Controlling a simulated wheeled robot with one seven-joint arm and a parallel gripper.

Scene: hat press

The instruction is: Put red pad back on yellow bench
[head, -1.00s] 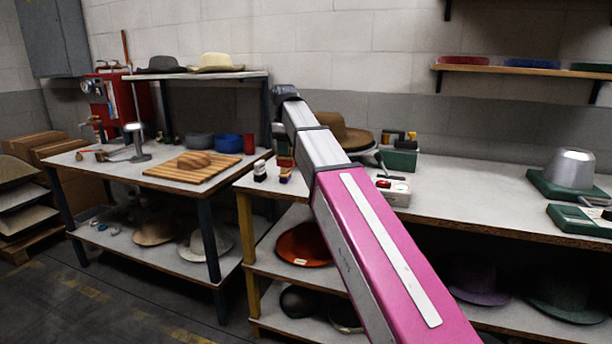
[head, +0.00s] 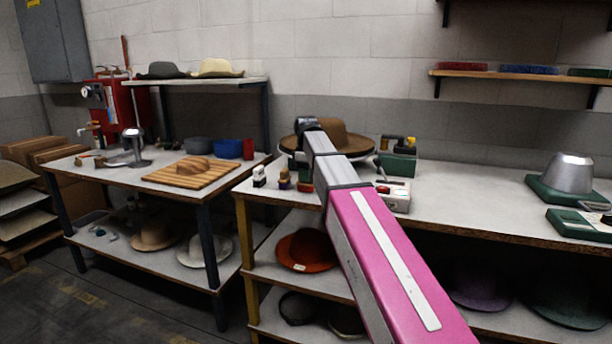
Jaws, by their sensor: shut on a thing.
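The yellow bench is the right-hand bench with a yellow leg (head: 244,232) and a grey top (head: 470,201). My pink and silver arm reaches out over its left end. My gripper (head: 304,178) hangs down behind the arm's far end, small and partly hidden. It is shut on a small red thing, which looks like the red pad (head: 305,187). The pad shows just left of the arm, low over the bench top near the small bottles. I cannot tell if it touches the top.
Small bottles (head: 259,176) stand on the bench's left end. A brown hat (head: 345,138) is behind my arm, with a control box (head: 394,194) and a green box (head: 397,163) to the right. A metal hat form (head: 570,172) stands far right. The bench top between is clear.

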